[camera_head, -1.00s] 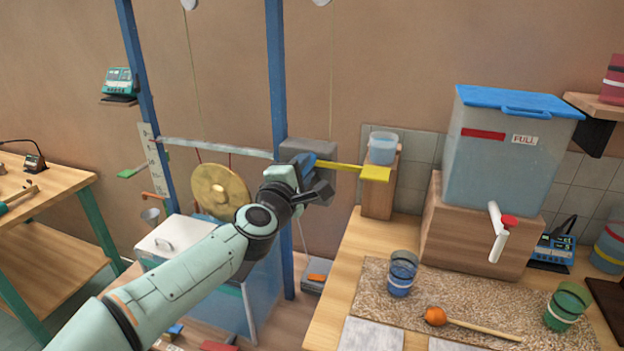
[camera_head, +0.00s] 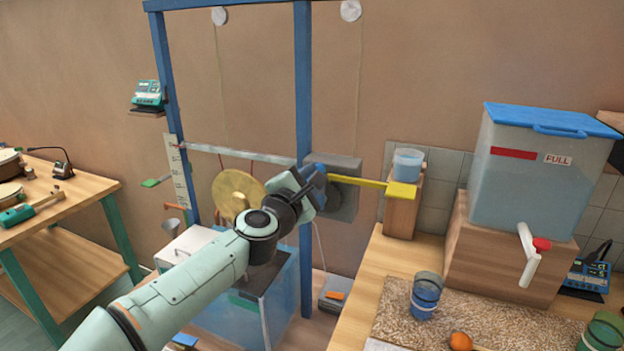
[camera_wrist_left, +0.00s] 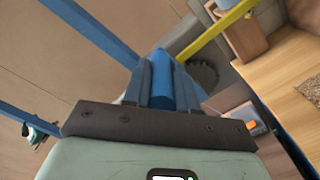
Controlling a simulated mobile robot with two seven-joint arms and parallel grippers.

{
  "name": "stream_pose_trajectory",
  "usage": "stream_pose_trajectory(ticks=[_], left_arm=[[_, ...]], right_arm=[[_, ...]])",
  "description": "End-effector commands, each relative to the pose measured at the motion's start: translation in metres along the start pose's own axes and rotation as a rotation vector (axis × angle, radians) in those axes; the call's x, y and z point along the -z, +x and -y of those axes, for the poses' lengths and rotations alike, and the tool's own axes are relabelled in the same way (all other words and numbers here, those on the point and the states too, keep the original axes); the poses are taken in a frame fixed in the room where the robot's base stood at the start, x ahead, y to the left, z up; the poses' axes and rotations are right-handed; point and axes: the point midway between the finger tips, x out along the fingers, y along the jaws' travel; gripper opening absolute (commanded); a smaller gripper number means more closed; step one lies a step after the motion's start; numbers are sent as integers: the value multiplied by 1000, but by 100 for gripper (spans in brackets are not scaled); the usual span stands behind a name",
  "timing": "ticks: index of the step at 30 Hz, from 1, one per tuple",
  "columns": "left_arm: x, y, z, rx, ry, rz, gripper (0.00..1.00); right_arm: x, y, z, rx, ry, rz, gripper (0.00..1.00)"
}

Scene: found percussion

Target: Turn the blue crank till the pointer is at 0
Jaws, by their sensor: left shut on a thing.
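The blue crank (camera_head: 319,172) is at the front of a grey box (camera_head: 345,203) beside a blue post. My left gripper (camera_head: 310,181) is shut on the crank's handle and hides part of it. In the left wrist view the blue handle (camera_wrist_left: 161,68) stands between the two fingers (camera_wrist_left: 160,84). A white scale (camera_head: 182,172) with marks is on the left post. A small red tip near its upper part, by the end of a grey bar (camera_head: 235,153), may be the pointer. The figures are too small to read. My right gripper is not in view.
A yellow arm (camera_head: 372,184) reaches right from the crank area toward a small cup (camera_head: 408,162) on a wooden block. A brass gong (camera_head: 235,190) hangs behind my forearm. A water tank (camera_head: 540,175) stands at right. A cup (camera_head: 425,296) stands on the mat below it.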

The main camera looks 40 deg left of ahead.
Motion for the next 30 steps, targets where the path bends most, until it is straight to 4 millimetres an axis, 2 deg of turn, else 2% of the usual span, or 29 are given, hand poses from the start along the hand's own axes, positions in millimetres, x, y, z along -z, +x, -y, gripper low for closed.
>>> stream_pose_trajectory(ticks=[1,5,6,8,16,20,23,30], left_arm=[[4,-1,-9,-19,2,-10,0],[4,-1,-9,-19,3,-10,0],[4,-1,-9,-19,3,-10,33],[4,-1,-8,-18,3,-10,52],[2,-1,-4,-8,3,-5,52],[2,-7,-3,-6,3,-4,52],[2,-21,-3,-7,2,-3,52],[2,-75,-4,-10,2,-4,52]], right_arm=[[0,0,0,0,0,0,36],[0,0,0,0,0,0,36],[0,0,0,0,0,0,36],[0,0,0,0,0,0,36],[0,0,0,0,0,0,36],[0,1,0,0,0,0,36],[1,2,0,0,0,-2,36],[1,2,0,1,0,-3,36]])
